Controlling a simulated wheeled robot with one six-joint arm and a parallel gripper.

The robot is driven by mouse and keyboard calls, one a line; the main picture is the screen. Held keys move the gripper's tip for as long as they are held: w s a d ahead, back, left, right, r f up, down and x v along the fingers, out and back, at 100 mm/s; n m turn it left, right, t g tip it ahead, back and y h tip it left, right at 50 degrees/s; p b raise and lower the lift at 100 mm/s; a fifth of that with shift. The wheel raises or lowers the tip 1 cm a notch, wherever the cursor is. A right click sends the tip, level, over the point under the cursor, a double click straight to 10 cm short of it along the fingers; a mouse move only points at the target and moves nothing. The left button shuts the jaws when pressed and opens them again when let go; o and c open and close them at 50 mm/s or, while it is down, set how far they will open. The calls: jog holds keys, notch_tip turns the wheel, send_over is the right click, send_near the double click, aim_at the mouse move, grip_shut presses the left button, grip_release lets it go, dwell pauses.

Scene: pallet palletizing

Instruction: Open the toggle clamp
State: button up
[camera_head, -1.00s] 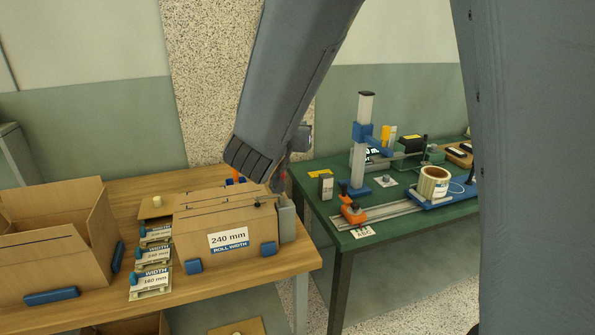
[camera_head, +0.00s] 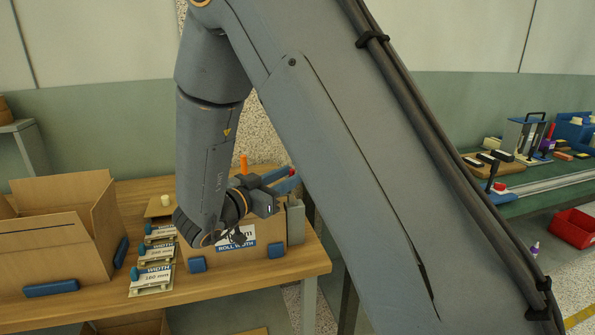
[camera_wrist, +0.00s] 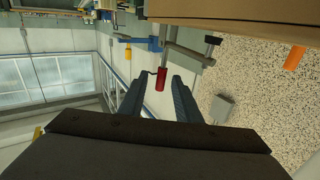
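In the wrist view, a red handle (camera_wrist: 160,79) on a grey metal lever, which looks like the toggle clamp's, stands just beyond my gripper (camera_wrist: 160,88). My two blue fingers are spread apart on either side of the handle's line, with a gap between them. Whether the handle lies between the fingertips or just past them I cannot tell. A black-tipped grey bar (camera_wrist: 211,46) sits beside it. In the head view my gripper (camera_head: 285,180) hovers over the right end of the box marked with roll width, with a small red part at its tips. The clamp body is mostly hidden there.
An open cardboard box (camera_head: 45,235) and stacked width cards (camera_head: 155,255) stand on the wooden table (camera_head: 225,282) at left. A grey block (camera_head: 296,220) stands by the roll-width box's right end. The green bench (camera_head: 535,203) is partly hidden by my arm; a red bin (camera_head: 575,228) is at right.

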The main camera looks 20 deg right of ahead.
jog(key=shift+p+x, duration=0.55)
jog(key=shift+x, duration=2.15)
